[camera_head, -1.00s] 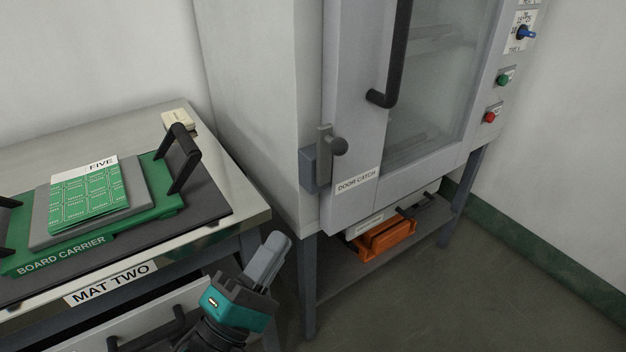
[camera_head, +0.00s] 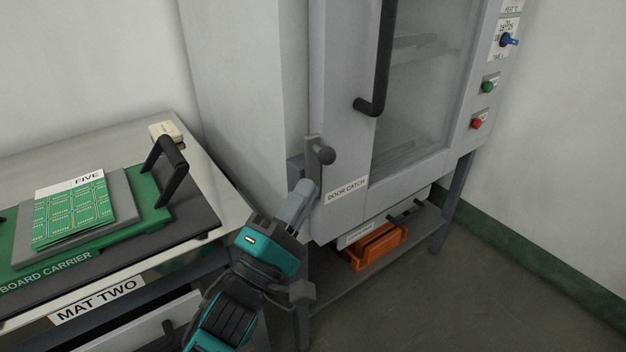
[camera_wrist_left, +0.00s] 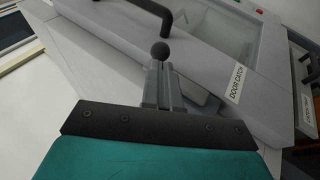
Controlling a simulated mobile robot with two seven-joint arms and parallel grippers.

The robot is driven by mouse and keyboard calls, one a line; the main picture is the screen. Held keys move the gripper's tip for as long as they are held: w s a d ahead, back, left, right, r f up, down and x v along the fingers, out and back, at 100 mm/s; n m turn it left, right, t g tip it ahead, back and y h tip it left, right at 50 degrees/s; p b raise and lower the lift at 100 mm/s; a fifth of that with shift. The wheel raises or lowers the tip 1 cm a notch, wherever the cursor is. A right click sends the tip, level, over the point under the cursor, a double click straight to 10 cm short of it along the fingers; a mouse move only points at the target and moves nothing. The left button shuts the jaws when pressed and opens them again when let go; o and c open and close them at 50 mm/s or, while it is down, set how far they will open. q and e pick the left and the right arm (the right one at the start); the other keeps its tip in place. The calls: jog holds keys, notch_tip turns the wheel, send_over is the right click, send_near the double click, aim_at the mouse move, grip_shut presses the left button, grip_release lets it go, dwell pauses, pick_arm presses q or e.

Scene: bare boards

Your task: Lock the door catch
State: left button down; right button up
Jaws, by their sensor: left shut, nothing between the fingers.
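The door catch (camera_head: 315,158) is a grey upright lever with a dark round knob, at the lower left edge of the grey cabinet door (camera_head: 345,120). Its label reads DOOR CATCH. My left gripper (camera_head: 305,190) is shut and empty, its fingertips close to the lower end of the catch. In the left wrist view the shut fingers (camera_wrist_left: 161,88) point at the catch knob (camera_wrist_left: 160,50), which shows just beyond the tips. I cannot tell whether they touch the catch. The fingers hide part of the catch's block. My right gripper is not in view.
A bench at left bears a green board carrier (camera_head: 150,215) with a black handle (camera_head: 165,172) and green boards (camera_head: 72,212). An orange tray (camera_head: 375,246) sits on the shelf under the cabinet. The door handle (camera_head: 383,60) is above the catch.

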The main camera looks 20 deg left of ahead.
aim_at(321, 172)
pick_arm(q)
jog(key=shift+x, duration=1.7)
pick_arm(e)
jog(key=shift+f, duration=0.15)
